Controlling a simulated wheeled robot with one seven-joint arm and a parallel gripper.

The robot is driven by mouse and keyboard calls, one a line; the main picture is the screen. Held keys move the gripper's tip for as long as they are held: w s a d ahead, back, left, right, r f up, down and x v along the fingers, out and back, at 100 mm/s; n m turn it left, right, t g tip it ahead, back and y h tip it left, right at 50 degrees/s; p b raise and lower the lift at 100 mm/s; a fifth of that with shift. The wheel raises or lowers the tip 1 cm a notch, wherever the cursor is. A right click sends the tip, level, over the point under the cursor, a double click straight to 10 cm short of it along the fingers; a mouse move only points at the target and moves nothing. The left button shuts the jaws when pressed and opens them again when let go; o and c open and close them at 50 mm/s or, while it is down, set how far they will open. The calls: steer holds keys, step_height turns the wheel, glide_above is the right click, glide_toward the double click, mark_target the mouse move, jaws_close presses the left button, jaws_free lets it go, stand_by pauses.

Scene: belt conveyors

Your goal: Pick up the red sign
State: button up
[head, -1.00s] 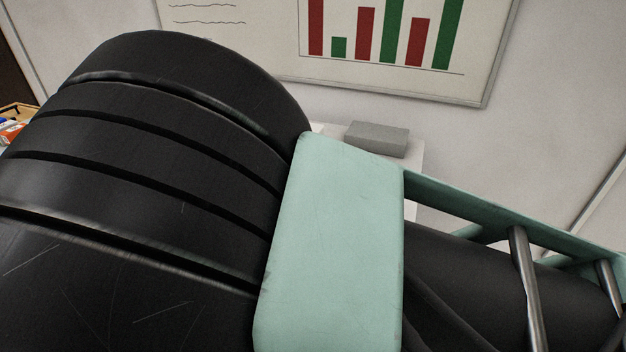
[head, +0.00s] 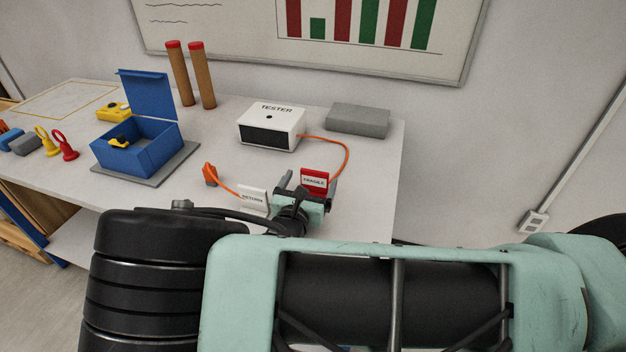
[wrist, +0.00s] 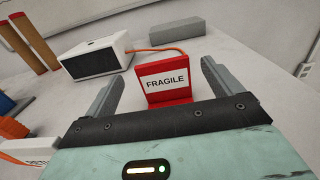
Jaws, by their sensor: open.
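The red sign (head: 315,177) stands on the white table, with a white label reading FRAGILE. In the wrist view the red sign (wrist: 167,80) stands upright, centred ahead between my gripper's two grey fingers. My gripper (head: 307,185) is open and empty, close in front of the sign. In the wrist view the fingers of my gripper (wrist: 160,88) are spread wide to either side of the sign, with a gap visible on each side. The sign's lower edge is partly hidden by the gripper body in the head view.
A white sign (head: 253,199) stands left of my gripper. Behind are a white TESTER box (head: 272,117) with an orange cable (head: 346,160) and a grey block (head: 358,120). A blue open box (head: 135,158) and two brown tubes (head: 190,75) stand further left.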

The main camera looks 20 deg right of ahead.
mark_target(314, 175)
steer(key=shift+p+x, duration=0.95)
steer(key=shift+x, duration=1.85)
steer(key=shift+s+d, duration=0.1)
steer(key=c, duration=1.1)
steer(key=shift+o, duration=0.2)
